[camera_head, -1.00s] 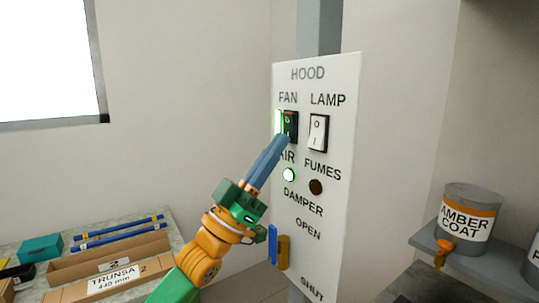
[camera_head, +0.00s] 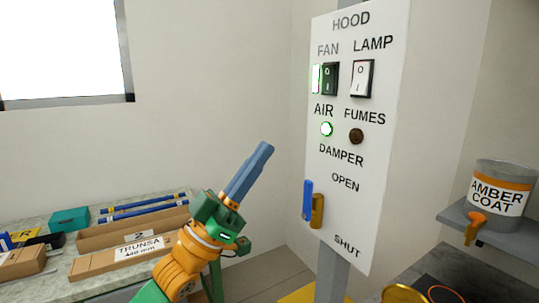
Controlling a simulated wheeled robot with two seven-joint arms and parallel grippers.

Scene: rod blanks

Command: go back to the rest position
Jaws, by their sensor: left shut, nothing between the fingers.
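My left gripper (camera_head: 264,150) comes in from the lower left on an orange and green arm. Its blue fingers are shut with nothing between them. They point up and right in free air, apart from the white HOOD panel (camera_head: 384,160). On the panel, the FAN switch (camera_head: 330,79) is dark with a green lit strip at its left, and the LAMP switch (camera_head: 361,78) is white. The AIR light (camera_head: 327,129) glows green; the FUMES light (camera_head: 356,136) is dark. The damper lever (camera_head: 317,211) sits near OPEN. My right gripper is not in view.
A bench (camera_head: 90,288) at the left holds a cardboard box labelled TRUNSA (camera_head: 130,255), blue rods (camera_head: 140,205) and a teal box (camera_head: 69,220). An AMBER COAT can (camera_head: 500,188) stands on a grey shelf (camera_head: 455,215) at the right. A window is at upper left.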

